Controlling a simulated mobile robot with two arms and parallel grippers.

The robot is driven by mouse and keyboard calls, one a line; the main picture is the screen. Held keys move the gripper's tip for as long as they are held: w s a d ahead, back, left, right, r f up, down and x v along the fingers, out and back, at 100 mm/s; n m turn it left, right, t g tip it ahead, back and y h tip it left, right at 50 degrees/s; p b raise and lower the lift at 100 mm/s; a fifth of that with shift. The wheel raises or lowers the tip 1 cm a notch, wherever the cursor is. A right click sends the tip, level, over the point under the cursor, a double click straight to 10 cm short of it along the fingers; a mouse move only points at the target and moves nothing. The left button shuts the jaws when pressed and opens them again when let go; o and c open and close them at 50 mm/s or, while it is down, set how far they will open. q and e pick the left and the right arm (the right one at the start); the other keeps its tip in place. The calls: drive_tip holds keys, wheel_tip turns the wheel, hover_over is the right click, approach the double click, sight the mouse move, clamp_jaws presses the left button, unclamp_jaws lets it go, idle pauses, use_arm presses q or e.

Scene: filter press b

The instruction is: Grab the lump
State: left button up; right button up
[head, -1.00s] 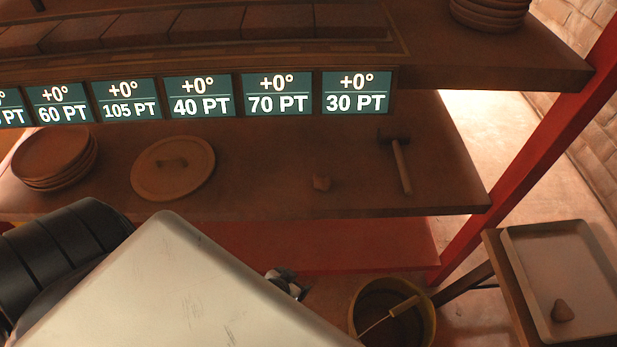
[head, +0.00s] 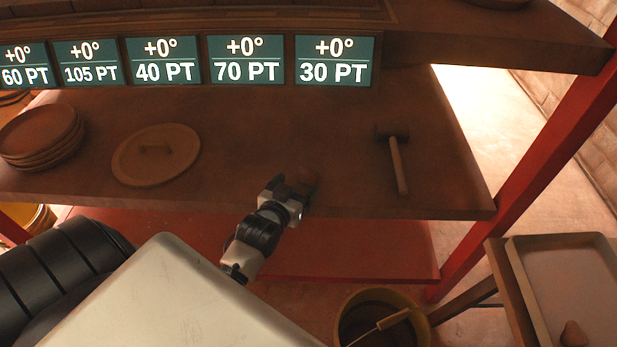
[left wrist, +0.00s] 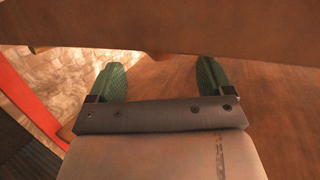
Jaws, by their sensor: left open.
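A small brown lump (head: 303,176) shows dimly on the lower wooden shelf (head: 345,150), at the tip of my left gripper (head: 293,188). The gripper partly covers it. In the left wrist view my left gripper (left wrist: 161,82) is open, its two green fingers wide apart with bare wood between them. I cannot make out the lump there, and cannot tell whether the fingers touch it. A second small lump (head: 573,334) lies in the tray at the lower right. My right gripper is not in view.
A hammer (head: 398,162) lies right of the lump. A round lid (head: 155,154) and stacked plates (head: 40,136) lie to the left. The upper shelf (head: 480,40) with number displays (head: 333,60) overhangs. A bucket (head: 425,325) and the tray (head: 560,265) are lower right.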

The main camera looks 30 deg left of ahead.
sight(305, 179)
use_arm(q)
drive_tip(key=shift+d+b+x, duration=0.15)
drive_tip(key=shift+b+x, duration=0.2)
drive_tip(key=shift+x, duration=1.25)
drive_tip(key=shift+d+b+x, duration=0.1)
drive_tip(key=shift+b+x, duration=0.25)
drive_tip(key=shift+x, duration=1.2)
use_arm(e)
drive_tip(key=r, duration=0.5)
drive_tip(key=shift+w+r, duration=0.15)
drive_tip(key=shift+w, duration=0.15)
use_arm(q)
drive_tip(key=c, duration=1)
drive_tip(key=shift+r, duration=0.1)
drive_tip(key=shift+c, duration=0.2)
